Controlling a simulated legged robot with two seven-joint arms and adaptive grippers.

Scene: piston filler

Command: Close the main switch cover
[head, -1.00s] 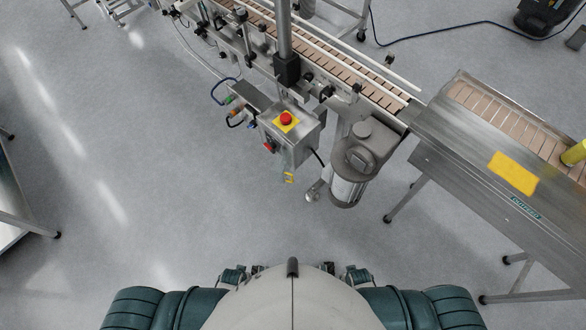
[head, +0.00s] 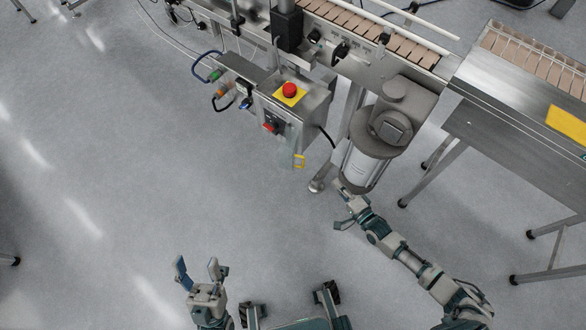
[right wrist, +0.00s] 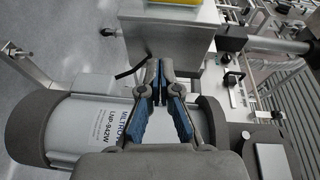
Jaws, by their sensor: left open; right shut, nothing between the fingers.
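The main switch cover (head: 299,161) is a clear flap with a yellow edge piece. In the head view it sticks out from the lower front of the steel control box (head: 310,98), swung away from the red main switch (head: 270,126), so it stands open. My right gripper (head: 346,210) is shut and empty, below and right of the cover, beside the motor. In the right wrist view its closed fingers (right wrist: 160,72) point toward the control box (right wrist: 175,38); I cannot make out the cover there. My left gripper (head: 198,265) is open and empty over the floor at lower left.
The motor (head: 372,150) hangs right of the box, close to my right gripper, and fills much of the right wrist view (right wrist: 95,125). A red emergency button (head: 289,90) tops the box. Cable plugs (head: 228,87) project on its left. Floor left of the box is free.

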